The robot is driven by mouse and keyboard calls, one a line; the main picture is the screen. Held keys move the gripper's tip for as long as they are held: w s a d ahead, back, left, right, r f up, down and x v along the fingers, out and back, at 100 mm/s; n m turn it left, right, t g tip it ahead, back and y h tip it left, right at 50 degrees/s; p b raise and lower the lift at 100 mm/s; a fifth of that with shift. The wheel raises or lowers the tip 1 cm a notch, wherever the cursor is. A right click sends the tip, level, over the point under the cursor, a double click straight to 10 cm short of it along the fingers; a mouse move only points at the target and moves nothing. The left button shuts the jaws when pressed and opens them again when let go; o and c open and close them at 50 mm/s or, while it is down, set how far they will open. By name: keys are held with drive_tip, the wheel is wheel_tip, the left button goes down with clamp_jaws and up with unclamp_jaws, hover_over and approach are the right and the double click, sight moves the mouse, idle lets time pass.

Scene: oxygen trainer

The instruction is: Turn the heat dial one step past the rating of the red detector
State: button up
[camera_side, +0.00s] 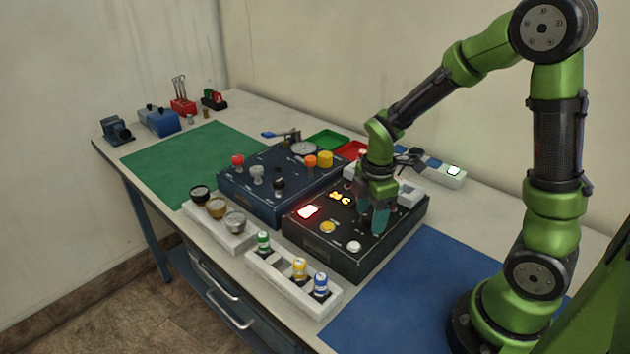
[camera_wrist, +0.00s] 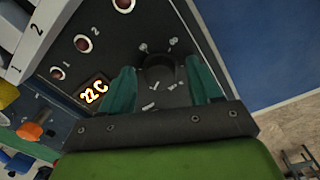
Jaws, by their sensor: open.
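My gripper (camera_side: 373,218) points down over the right part of the black control box (camera_side: 318,246). In the wrist view, its teal fingers (camera_wrist: 163,88) are open on either side of a round black dial (camera_wrist: 160,72) with small markings around it. I cannot tell whether they touch it. The dial is hidden behind the fingers in the side view. A lit display on the box (camera_wrist: 95,92) reads 22 C; it also glows in the side view (camera_side: 339,197). I cannot make out a red detector or its rating.
A rack of capped bottles (camera_side: 266,267) stands in front. The blue mat (camera_side: 400,310) is clear.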

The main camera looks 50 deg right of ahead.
drive_tip(key=c, duration=1)
drive_tip(key=shift+c, duration=0.2)
